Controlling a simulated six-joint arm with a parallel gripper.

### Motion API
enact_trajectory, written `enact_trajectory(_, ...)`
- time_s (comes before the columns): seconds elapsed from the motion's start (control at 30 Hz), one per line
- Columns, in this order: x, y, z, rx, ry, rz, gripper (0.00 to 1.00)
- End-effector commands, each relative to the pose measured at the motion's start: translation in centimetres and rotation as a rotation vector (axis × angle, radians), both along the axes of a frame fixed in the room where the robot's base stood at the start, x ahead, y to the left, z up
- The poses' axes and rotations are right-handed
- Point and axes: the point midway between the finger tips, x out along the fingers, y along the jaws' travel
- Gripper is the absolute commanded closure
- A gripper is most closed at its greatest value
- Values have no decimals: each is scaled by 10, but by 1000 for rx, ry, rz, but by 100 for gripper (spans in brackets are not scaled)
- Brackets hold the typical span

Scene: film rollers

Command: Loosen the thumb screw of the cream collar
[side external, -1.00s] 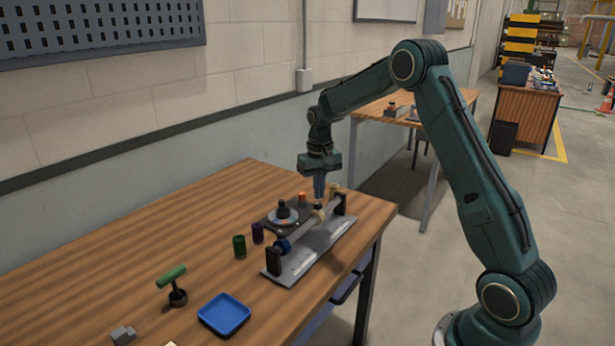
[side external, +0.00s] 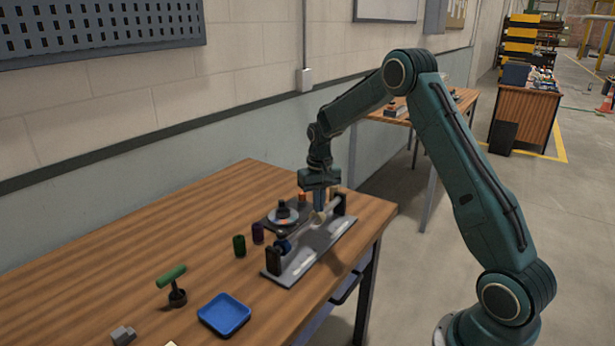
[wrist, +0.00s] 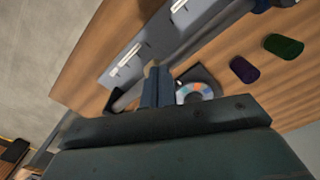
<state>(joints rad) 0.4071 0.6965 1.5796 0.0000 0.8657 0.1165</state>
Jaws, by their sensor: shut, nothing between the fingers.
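The cream collar (side external: 316,220) sits on the shaft of the roller stand, towards its far end. My gripper (side external: 319,209) points down right at the collar and covers most of it. Its fingers are together with nothing seen between them. In the wrist view, the fingertips (wrist: 156,80) meet just at a small tan patch of the collar (wrist: 152,67). I cannot tell whether they touch it. The thumb screw is hidden or too small to make out. A blue collar (side external: 283,246) sits on the shaft near the close upright.
The stand has a grey base plate (side external: 304,262) and black uprights (side external: 274,261). A blue tray (side external: 224,315) and green-handled tool (side external: 172,285) are nearer.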

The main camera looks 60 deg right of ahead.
Motion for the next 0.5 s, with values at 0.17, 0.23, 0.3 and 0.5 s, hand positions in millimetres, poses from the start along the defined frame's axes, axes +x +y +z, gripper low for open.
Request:
enact_trajectory(0.17, 1, -1, 0, 0, 0, 0, 100)
enact_trajectory(0.23, 1, -1, 0, 0, 0, 0, 100)
enact_trajectory(0.3, 1, -2, 0, 0, 0, 0, 100)
enact_trajectory(0.5, 2, -3, 0, 0, 0, 0, 100)
